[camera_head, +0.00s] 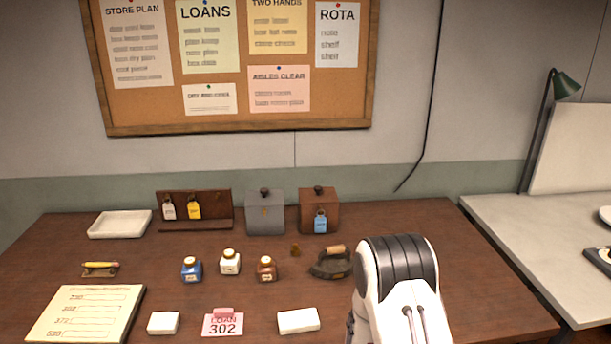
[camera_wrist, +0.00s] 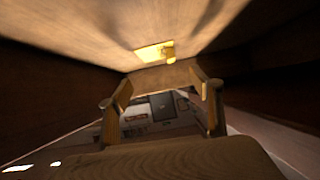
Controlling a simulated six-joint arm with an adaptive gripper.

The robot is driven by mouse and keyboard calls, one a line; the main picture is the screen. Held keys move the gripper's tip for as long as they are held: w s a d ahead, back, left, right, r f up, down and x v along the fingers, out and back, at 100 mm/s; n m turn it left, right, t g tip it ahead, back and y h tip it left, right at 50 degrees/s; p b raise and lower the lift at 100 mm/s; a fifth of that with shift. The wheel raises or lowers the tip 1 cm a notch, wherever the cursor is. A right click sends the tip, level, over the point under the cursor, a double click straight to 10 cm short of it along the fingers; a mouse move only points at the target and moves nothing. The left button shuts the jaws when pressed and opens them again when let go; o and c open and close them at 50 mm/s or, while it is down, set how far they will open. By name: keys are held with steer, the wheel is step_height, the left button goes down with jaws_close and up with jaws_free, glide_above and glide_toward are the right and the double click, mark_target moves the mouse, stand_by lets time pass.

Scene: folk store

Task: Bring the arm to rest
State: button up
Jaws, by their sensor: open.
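My arm (camera_head: 405,290) shows in the head view as a white link with black bands at the lower right, in front of the table's right part. The gripper itself is not visible in that view. In the wrist view my gripper (camera_wrist: 163,92) shows as two fingers standing well apart, with nothing held between them. The wrist view is dark and tilted; it looks out into the room, with a bright ceiling lamp (camera_wrist: 155,51) above.
The brown table (camera_head: 230,295) bears a white tray (camera_head: 119,224), ink bottles (camera_head: 230,262), a flat iron (camera_head: 331,264), two boxes (camera_head: 265,214), a key rack (camera_head: 210,205), a LOAN 302 card (camera_head: 222,324) and a list (camera_head: 85,313). A pale table (camera_head: 530,235) stands right.

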steer(key=w+a+r+t+y, duration=0.2)
steer(key=w+a+r, duration=0.1)
steer(key=a+r, duration=0.1)
steer(key=w+a+r+t+y, duration=0.1)
steer(key=w+a+r+t, duration=0.1)
steer(key=w+a+r, duration=0.2)
steer(key=w+a+r+m+t+y, duration=0.1)
steer(key=w+a+r+t+y, duration=0.1)
steer(key=r, duration=0.7)
steer(key=shift+w+a+t+y, duration=0.3)
steer(key=shift+w+a, duration=0.45)
steer(key=shift+a, duration=0.2)
steer(key=s+a+r+n+t+y, duration=0.35)
steer(key=a+r+n+y, duration=0.55)
steer(key=a+r, duration=0.5)
steer(key=s+d+n+g, duration=0.1)
steer(key=s+n, duration=0.2)
steer(key=s, duration=0.5)
steer(key=s+d+r+n+g+h, duration=0.1)
steer(key=s+n+g, duration=0.1)
steer(key=s, duration=0.6)
steer(key=s+d+r+n+g+h, duration=0.1)
steer(key=s+d+n+g, duration=0.1)
steer(key=s+n, duration=0.3)
steer(key=s, duration=0.3)
steer(key=shift+s, duration=0.25)
